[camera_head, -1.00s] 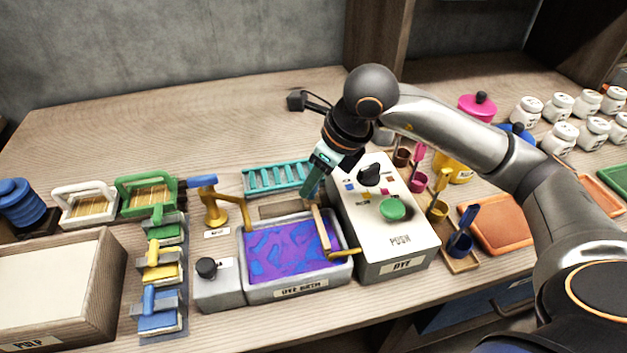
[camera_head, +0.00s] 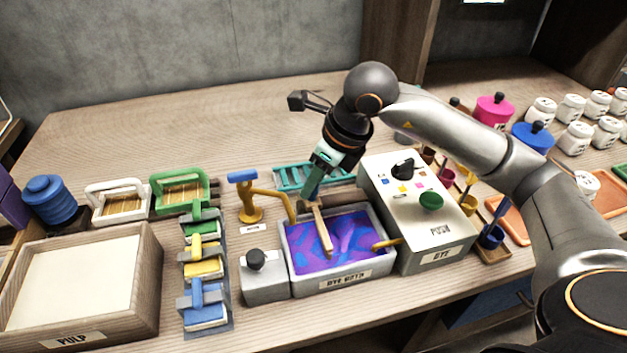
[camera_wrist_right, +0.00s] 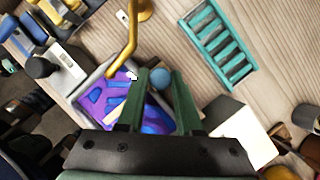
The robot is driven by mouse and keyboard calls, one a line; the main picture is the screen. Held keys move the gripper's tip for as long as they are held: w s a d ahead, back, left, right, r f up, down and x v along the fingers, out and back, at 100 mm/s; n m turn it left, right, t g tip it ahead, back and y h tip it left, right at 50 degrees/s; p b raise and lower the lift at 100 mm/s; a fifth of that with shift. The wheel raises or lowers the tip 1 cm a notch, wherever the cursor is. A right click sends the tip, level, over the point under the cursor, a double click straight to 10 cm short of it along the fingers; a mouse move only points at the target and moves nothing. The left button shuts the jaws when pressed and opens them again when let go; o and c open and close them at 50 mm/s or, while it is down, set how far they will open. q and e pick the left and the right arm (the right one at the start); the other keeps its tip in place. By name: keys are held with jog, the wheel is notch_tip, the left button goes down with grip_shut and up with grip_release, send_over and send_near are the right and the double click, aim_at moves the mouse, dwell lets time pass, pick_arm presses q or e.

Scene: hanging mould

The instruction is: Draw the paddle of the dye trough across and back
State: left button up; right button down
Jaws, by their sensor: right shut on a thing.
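The dye trough (camera_head: 352,283), labelled as a dye bath, holds swirled purple and blue liquid. The fingers partly hide the handle. My left gripper is not in view.
A yellow tap (camera_head: 252,212) stands at the trough's back left. A dye box (camera_head: 440,238) with a green push button is right of the trough. A teal rack (camera_head: 300,176) lies behind. Stamps (camera_head: 207,268) and a pulp tray (camera_head: 152,290) are left.

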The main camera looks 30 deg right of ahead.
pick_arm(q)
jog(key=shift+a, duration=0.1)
pick_arm(e)
jog(key=shift+a, duration=0.25)
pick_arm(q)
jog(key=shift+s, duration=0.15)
pick_arm(e)
jog(key=c, duration=0.6)
grip_release()
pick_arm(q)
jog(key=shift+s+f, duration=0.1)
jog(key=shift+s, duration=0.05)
